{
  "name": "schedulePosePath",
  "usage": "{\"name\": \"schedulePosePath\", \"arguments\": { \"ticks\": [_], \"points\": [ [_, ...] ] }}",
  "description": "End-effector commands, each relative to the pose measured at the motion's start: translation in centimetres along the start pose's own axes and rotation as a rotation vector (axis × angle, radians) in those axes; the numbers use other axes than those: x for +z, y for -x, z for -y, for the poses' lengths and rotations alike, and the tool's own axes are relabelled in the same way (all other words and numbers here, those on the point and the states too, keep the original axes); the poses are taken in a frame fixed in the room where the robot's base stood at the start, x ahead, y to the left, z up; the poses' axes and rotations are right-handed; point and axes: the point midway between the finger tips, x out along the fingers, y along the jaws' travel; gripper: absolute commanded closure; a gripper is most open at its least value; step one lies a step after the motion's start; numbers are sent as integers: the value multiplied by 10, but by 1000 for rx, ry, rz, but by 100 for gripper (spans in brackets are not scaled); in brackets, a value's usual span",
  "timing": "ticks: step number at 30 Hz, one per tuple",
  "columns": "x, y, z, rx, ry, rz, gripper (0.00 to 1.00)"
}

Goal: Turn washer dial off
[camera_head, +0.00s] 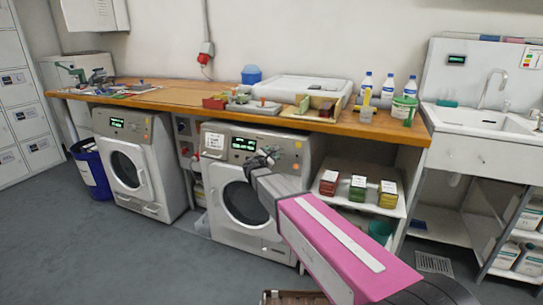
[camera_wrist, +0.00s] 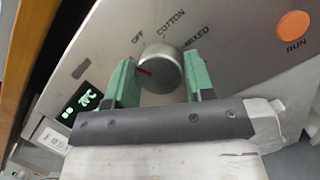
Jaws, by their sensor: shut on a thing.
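The washer (camera_head: 222,238) under the middle of the wooden counter has a round door and a lit green display. Its dial (camera_wrist: 165,68) is a round silver knob in the wrist view, with a red mark on its left side pointing left. The labels OFF, COTTON and MIXED (camera_wrist: 170,24) are printed around its upper side, OFF at upper left. My gripper (camera_wrist: 158,70) has its green fingers on either side of the dial and is shut on it. In the head view my gripper (camera_head: 270,157) is at the washer's upper panel, hiding the dial.
An orange RUN button (camera_wrist: 293,25) is right of the dial. A second washer (camera_head: 128,165) stands to the left. A shelf (camera_head: 372,203) with several small boxes is right of the washer. The counter edge (camera_head: 300,123) runs just above.

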Motion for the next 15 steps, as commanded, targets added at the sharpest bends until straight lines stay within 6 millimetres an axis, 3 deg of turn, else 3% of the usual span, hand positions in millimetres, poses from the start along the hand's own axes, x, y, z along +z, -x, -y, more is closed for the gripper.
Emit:
{"name": "schedulePosePath", "arguments": {
  "ticks": [15],
  "points": [
    [0,0,-3,-101,-337,20,75]
  ]
}}
